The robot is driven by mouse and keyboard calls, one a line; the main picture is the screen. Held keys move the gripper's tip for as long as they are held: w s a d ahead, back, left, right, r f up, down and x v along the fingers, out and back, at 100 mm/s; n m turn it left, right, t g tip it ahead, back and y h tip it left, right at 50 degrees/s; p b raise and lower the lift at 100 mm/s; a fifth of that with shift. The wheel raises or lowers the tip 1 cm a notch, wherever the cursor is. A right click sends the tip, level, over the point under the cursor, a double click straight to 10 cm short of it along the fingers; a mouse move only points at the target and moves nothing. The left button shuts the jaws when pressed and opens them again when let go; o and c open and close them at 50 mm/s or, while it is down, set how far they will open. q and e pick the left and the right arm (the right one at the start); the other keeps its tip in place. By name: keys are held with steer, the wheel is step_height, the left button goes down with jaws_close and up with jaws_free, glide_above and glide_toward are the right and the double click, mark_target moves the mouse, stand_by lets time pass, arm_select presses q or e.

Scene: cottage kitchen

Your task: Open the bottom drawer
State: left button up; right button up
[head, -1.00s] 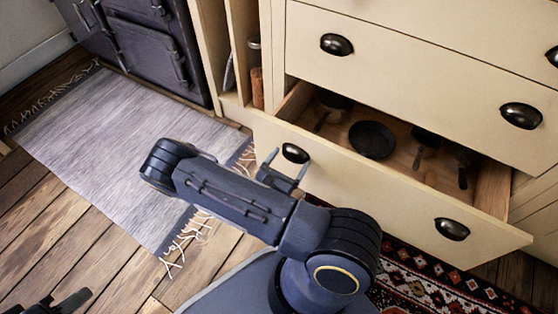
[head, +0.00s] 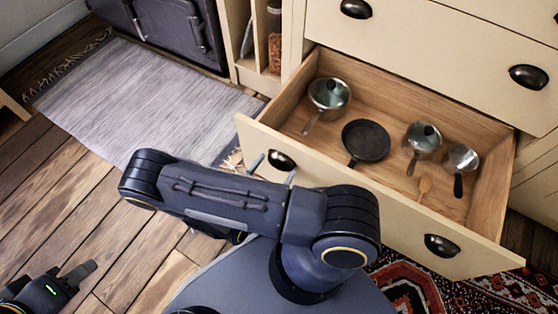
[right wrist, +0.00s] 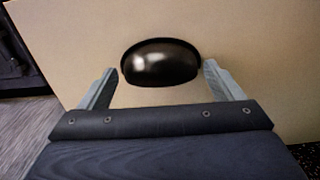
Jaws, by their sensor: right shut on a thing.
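The bottom drawer (head: 345,190) is cream-fronted and stands well out of the cabinet, its wooden inside open to view. It has two black cup handles, a left handle (head: 281,160) and a right handle (head: 442,245). My right gripper (head: 273,170) is at the left handle, partly hidden by my arm. In the right wrist view its two fingers (right wrist: 159,70) stand on either side of the left handle (right wrist: 160,62), shut on it. My left gripper (head: 65,282) is low at the left edge, away from the drawer; its jaw opening is unclear.
Closed drawers (head: 440,60) are above. A grey rug (head: 150,100) and a patterned red rug (head: 400,280) cover the floor.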

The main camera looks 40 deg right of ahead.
steer(key=shift+s+a, duration=0.15)
steer(key=shift+a, duration=0.1)
steer(key=o, duration=1.2)
steer(key=shift+a, duration=0.1)
steer(key=p+v, duration=0.1)
steer(key=v, duration=0.6)
steer(key=shift+s+a+p, duration=0.15)
steer(key=shift+a+p, duration=0.1)
steer(key=shift+p, duration=0.1)
